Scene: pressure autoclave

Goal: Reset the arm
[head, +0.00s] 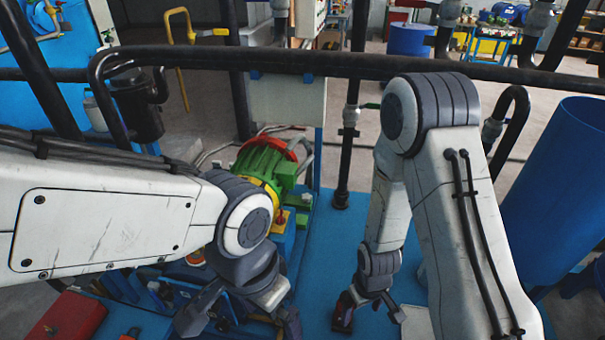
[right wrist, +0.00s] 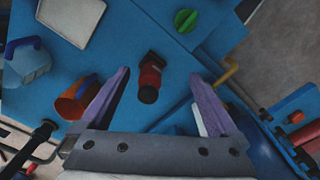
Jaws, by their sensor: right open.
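My right arm reaches down on the right of the head view, and its right gripper (head: 370,308) is low over the blue surface (head: 325,260). In the right wrist view the two purple fingers of the right gripper (right wrist: 158,74) stand wide apart. A small red and black object (right wrist: 151,78) shows between them, and I see no finger touching it. My left gripper (head: 240,318) is at the bottom of the head view, and its fingertips are too dark and cut off to judge.
An orange mug (right wrist: 76,98), a light blue jug (right wrist: 27,62), a white tray (right wrist: 70,20) and a green knob (right wrist: 186,20) surround the right gripper. A black pipe (head: 300,62) crosses before a green and red motor (head: 265,160). A blue cylinder (head: 555,180) stands right.

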